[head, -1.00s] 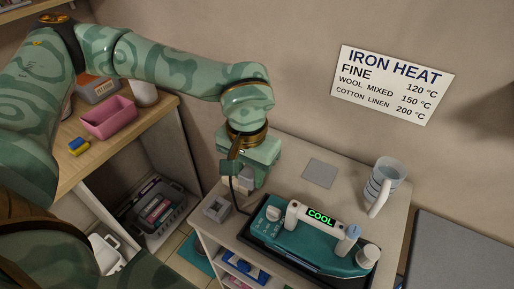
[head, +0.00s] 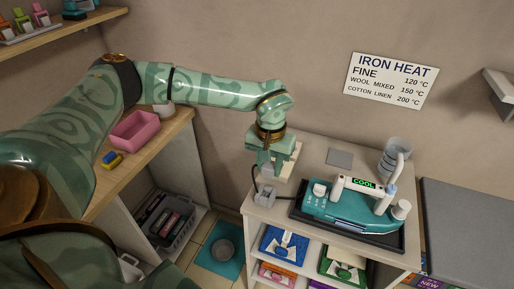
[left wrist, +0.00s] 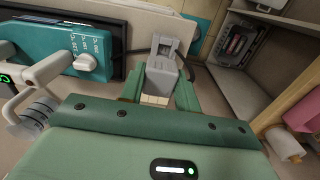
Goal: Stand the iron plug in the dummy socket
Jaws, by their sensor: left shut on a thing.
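The iron plug (head: 267,171) is a small grey block with a dark cord. My left gripper (head: 272,160) is shut on it, and the plug also shows between the fingers in the left wrist view (left wrist: 160,79). The dummy socket (head: 265,195) is a grey box at the left front corner of the cabinet top, and it also shows just past the plug in the left wrist view (left wrist: 168,46). The plug is over or at the socket. I cannot tell whether it is seated. My right gripper is not in view.
The teal iron (head: 345,210), its display reading COOL, lies on a dark tray right of the socket. A grey square plate (head: 339,158) and a clear measuring jug (head: 392,160) are behind. A pink bin (head: 135,131) stands on the left wooden shelf.

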